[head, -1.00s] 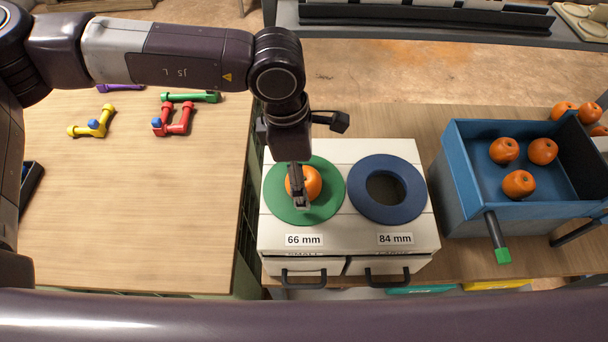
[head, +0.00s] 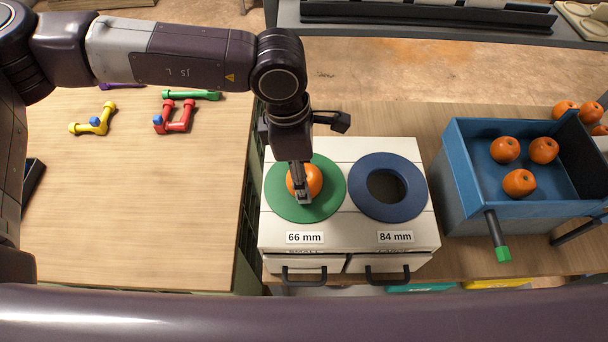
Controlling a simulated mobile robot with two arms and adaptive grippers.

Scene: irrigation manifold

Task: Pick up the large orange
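An orange (head: 313,176) sits at the middle of the green ring (head: 328,207), over the 66 mm label on a white sorting box (head: 345,240). My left gripper (head: 302,197) points down right at this orange and covers part of it; whether its fingers are open or shut on it is hidden. The blue ring (head: 417,201) over the 84 mm label has an empty dark hole. Several more oranges (head: 519,183) lie in the blue crate (head: 455,180) at the right. My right gripper does not show.
Two drawers with black handles (head: 387,276) are at the front of the box. Yellow (head: 97,122), red (head: 181,120) and green (head: 192,95) pipe pieces lie on the left table (head: 130,210). More oranges (head: 565,111) are behind the crate.

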